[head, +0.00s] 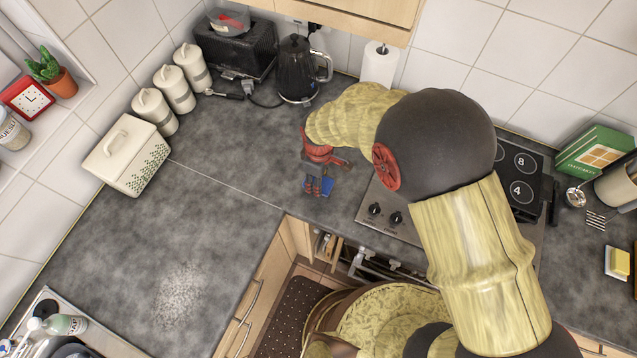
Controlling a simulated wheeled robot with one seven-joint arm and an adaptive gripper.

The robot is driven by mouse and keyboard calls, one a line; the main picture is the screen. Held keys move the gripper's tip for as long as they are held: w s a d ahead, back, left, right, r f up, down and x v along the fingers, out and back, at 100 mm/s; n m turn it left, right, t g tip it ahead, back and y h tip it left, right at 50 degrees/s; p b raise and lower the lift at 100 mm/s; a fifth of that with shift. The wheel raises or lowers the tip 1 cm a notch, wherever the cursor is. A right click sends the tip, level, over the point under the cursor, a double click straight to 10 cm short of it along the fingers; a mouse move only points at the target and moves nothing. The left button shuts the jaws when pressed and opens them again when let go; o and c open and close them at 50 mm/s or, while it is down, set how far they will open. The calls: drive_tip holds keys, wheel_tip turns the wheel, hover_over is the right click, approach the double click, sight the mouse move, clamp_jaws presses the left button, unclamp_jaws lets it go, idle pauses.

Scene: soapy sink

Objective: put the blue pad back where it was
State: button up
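The blue pad (327,187) is a small flat blue piece at the worktop, just left of the hob. My gripper (314,186) reaches down from my arm right at the pad, and its dark fingertips overlap the pad's left part. The fingers are small here and partly merge with the pad, so I cannot tell whether they are closed on it or only beside it. I also cannot tell whether the pad touches the worktop.
The grey worktop (215,215) is largely clear to the left, with a pale speckled patch (180,290). The hob (522,170) lies right, partly behind my arm. A kettle (297,72), paper roll (379,66) and canisters line the back. A sponge (617,262) lies far right.

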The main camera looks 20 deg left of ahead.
drive_tip(key=shift+w+a+f, duration=0.1)
drive_tip(key=shift+w+f, duration=0.05)
drive_tip(key=shift+f, duration=1.6)
drive_tip(key=shift+f, duration=0.2)
drive_tip(key=o, duration=1.1)
drive_tip(key=shift+r, duration=0.1)
wheel_tip(320, 180, up, 12)
drive_tip(key=shift+r, duration=0.1)
